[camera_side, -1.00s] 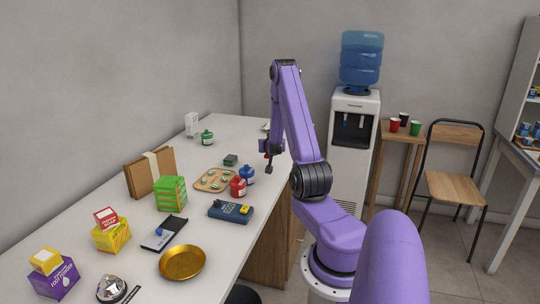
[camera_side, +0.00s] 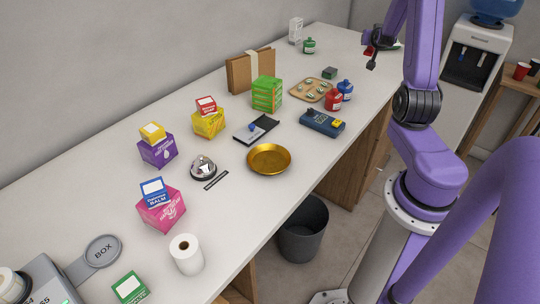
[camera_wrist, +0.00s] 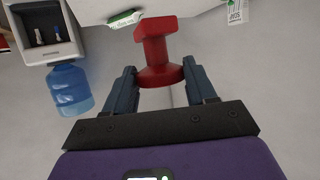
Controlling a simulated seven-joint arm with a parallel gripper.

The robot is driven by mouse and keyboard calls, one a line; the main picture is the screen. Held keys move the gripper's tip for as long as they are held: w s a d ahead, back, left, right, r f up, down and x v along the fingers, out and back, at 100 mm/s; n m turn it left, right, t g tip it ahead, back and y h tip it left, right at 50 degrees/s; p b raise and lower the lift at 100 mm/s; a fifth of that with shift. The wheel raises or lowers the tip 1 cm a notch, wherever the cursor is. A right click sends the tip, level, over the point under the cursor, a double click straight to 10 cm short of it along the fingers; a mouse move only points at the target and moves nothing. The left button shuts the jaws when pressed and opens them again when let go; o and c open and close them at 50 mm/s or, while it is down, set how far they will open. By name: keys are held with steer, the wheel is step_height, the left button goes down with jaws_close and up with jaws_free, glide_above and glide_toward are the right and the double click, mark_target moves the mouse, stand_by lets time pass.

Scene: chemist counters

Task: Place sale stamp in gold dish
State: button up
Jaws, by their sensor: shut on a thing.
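A red stamp (camera_wrist: 156,48) with a wide round end sits between the two fingers of my gripper (camera_wrist: 165,82) in the wrist view. The gripper is shut on it. The gold dish (camera_side: 269,148) is round, shallow and empty. It lies on the counter nearer the camera, to the left of and well away from my gripper.
A bin (camera_side: 303,235) stands below the counter edge.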

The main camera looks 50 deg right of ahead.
steer(key=w+a+n+t+y, duration=0.2)
steer(key=w+a+n+y, duration=0.25)
steer(key=a, duration=0.45)
steer(key=w+a+r+n+t+y, duration=0.1)
steer(key=w+a+n+t+y, duration=0.25)
steer(key=w+a, duration=0.4)
steer(key=w+a+n+t+y, duration=0.25)
steer(key=a+n+y, duration=0.25)
steer(key=a, duration=0.6)
steer(key=n+g+y, duration=0.9)
steer(key=n+y, duration=0.2)
steer(key=n, duration=0.2)
glide_above(273, 160)
steer(key=shift+f, duration=7.85)
steer(key=shift+f, duration=0.15)
steer(key=o, duration=1)
steer(key=shift+o, duration=0.2)
